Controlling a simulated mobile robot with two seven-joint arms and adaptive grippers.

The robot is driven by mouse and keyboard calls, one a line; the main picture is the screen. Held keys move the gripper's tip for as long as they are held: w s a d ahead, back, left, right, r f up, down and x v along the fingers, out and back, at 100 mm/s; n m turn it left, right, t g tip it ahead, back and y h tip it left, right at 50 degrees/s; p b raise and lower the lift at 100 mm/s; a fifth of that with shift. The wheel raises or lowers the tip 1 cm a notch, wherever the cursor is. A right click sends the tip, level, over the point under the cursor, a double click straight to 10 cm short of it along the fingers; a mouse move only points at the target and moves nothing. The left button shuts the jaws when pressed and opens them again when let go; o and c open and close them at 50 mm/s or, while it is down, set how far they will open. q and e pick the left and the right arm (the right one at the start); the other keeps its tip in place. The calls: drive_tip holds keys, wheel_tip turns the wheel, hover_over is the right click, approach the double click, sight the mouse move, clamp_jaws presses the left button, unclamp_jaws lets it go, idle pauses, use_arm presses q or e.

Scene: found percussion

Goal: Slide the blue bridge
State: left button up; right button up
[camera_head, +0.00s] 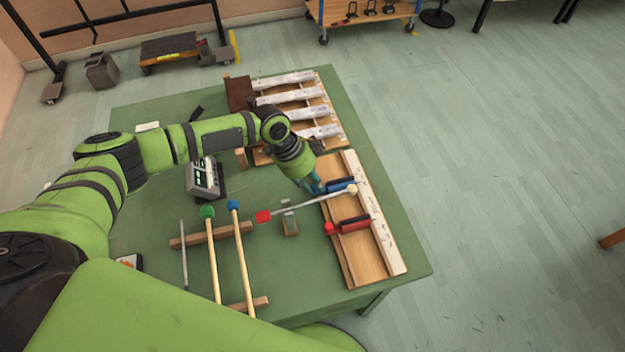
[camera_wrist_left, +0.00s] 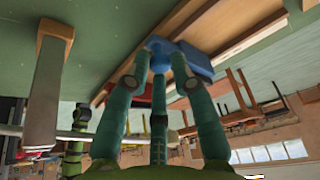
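The blue bridge (camera_head: 342,185) is a small blue block with a dark bar, on the upper part of the wooden board (camera_head: 360,262) at the table's right side. My left gripper (camera_head: 314,185) points down at the bridge's left end. In the left wrist view, the fingers (camera_wrist_left: 162,48) converge at the blue bridge (camera_wrist_left: 196,62) and partly cover it. Whether they grip it or only touch it cannot be told. A similar red bridge (camera_head: 354,225) sits lower on the same board. My right gripper is not in view.
A thin pale stick (camera_head: 305,205) with a red end crosses the board's edge close to the bridge. A small metal-topped block (camera_head: 290,222) stands left of the board. Metal bars (camera_head: 290,97) lie behind; two mallets (camera_head: 241,255) rest on wooden strips at left.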

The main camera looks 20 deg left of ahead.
use_arm(q)
clamp_jaws()
drive_tip(key=shift+d+r, duration=0.1)
drive_tip(key=shift+s+d+r+p, duration=0.1)
drive_tip(key=shift+s+d+p, duration=0.45)
drive_tip(key=shift+s+p, duration=0.4)
drive_tip(key=shift+s+d, duration=0.15)
drive_tip(key=shift+f, duration=0.2)
drive_tip(key=o, duration=0.8)
unclamp_jaws()
drive_tip(key=shift+r, duration=0.15)
drive_tip(key=v, duration=1.1)
drive_tip(key=shift+s+r, duration=0.1)
drive_tip(key=shift+r, duration=0.25)
